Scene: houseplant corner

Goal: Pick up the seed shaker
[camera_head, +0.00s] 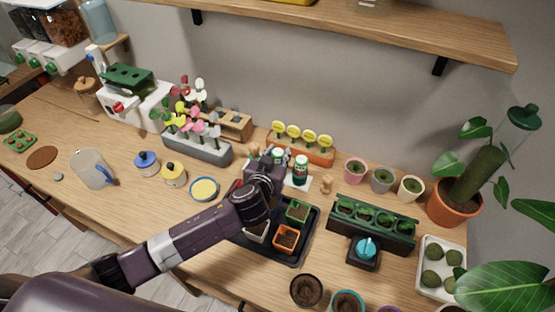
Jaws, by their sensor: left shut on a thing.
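My left gripper (268,163) reaches in from the lower left to the middle of the bench. It is shut on a green seed shaker (278,153), mostly hidden behind the fingers; only its upper part shows. A second dark green shaker (300,172) with a pale lid stands upright on a white mat (312,181), just right of the gripper. I cannot tell whether the held shaker still touches the mat. My right gripper is not in view.
A black tray (310,235) with small pots, including an orange pot (286,239), lies in front of the gripper. A planter with yellow round markers (301,135) stands behind. Right are small pots and a dark green planter (372,226). A wooden shelf (400,30) hangs above.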

